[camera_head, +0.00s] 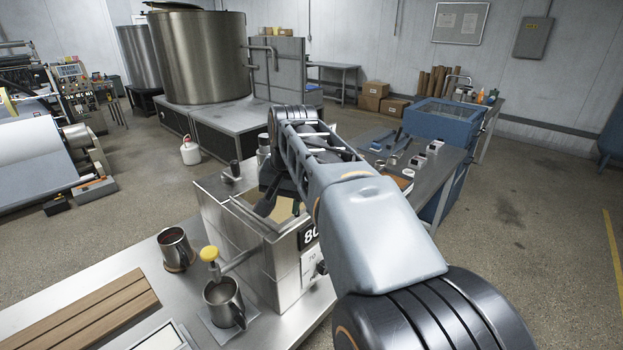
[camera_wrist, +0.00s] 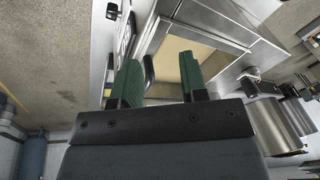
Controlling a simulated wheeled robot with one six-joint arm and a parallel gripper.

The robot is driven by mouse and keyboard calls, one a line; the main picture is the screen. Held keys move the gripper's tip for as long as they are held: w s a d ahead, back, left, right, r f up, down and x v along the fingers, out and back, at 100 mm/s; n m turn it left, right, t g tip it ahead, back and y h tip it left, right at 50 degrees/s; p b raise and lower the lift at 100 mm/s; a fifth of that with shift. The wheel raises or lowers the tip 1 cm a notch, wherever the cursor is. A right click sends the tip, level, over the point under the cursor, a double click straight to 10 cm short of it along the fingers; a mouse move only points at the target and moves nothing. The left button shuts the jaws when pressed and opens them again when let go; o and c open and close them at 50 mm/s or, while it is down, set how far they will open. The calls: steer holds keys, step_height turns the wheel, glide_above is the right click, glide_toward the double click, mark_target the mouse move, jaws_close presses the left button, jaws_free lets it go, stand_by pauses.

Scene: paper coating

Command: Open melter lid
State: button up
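The melter (camera_head: 250,255) is a brushed-metal box with a numeric display on its front, standing on the metal table. Its top shows a tan surface inside a metal frame, also seen in the wrist view (camera_wrist: 185,62). I cannot tell how the lid itself lies. My gripper (camera_wrist: 162,78) is over the melter's top. Its two green fingers are apart. A dark curved handle (camera_wrist: 149,69) shows between them, nearer the left finger; contact is not clear. In the head view my arm hides much of the gripper and the melter's right side.
A metal cup (camera_head: 175,248) and a metal pitcher (camera_head: 224,300) stand left of the melter, near a yellow-knobbed spout (camera_head: 209,254). A slatted wooden board (camera_head: 85,315) lies at front left. A side table (camera_head: 436,180) with small items stands behind my arm.

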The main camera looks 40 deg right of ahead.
steer(key=w+d+r+m+p, duration=0.1)
steer(key=d+r+m+p, duration=0.1)
steer(key=d+r+m, duration=0.7)
steer(key=shift+n+g, duration=0.3)
steer(key=shift+n, duration=0.6)
steer(key=w+f, duration=0.1)
steer(key=f, duration=0.2)
steer(key=d+f+b, duration=0.1)
steer(key=f, duration=0.3)
steer(key=w+d+f, duration=0.1)
steer(key=f, duration=0.3)
steer(key=shift+w+d, duration=0.1)
steer(key=shift+w, duration=0.2)
jaws_close()
